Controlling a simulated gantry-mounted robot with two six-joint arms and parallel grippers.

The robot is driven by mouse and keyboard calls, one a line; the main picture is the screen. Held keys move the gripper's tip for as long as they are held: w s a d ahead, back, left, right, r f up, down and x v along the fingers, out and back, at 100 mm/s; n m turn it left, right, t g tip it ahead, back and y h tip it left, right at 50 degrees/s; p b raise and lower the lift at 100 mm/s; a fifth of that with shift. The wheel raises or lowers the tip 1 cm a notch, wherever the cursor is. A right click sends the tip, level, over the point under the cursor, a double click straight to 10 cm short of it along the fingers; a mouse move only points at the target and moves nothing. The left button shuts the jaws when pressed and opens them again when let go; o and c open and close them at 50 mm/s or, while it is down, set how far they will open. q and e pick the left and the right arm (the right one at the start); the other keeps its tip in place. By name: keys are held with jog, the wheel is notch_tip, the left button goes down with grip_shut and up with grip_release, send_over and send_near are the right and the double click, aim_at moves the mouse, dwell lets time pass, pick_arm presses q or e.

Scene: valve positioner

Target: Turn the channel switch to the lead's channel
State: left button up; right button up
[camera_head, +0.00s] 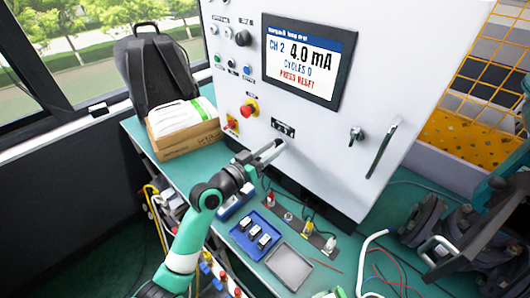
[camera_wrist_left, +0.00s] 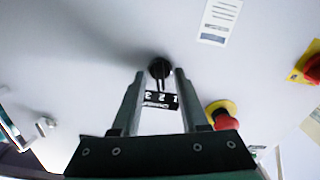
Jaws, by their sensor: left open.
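The channel switch is a small black knob (camera_wrist_left: 159,67) on the white cabinet face, beside a black label (camera_wrist_left: 160,100) with the numbers 1, 2 and 3. My left gripper (camera_wrist_left: 159,75) is open, with its fingertips on either side of the knob; contact is not clear. In the head view the left gripper (camera_head: 277,150) is at the cabinet just below the label (camera_head: 283,128) and hides the knob. The screen (camera_head: 301,58) reads CH 2, 4.0 mA, CYCLES 0 and a red line like PRESS RESET. Leads with red (camera_head: 270,199) and yellow (camera_head: 307,229) plugs lie along the bench strip.
A red emergency button (camera_head: 249,108) and a red-yellow rotary switch (camera_head: 232,122) sit left of the label. A door handle (camera_head: 382,149) is to the right. A blue tray (camera_head: 240,239) and a grey tray (camera_head: 288,266) occupy the green bench. A cardboard box (camera_head: 187,143) stands behind my arm.

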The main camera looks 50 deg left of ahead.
pick_arm(q)
jog(key=s+p, duration=0.2)
jog(key=s, duration=0.9)
jog(key=shift+s+d, duration=0.15)
jog(key=shift+d, duration=0.1)
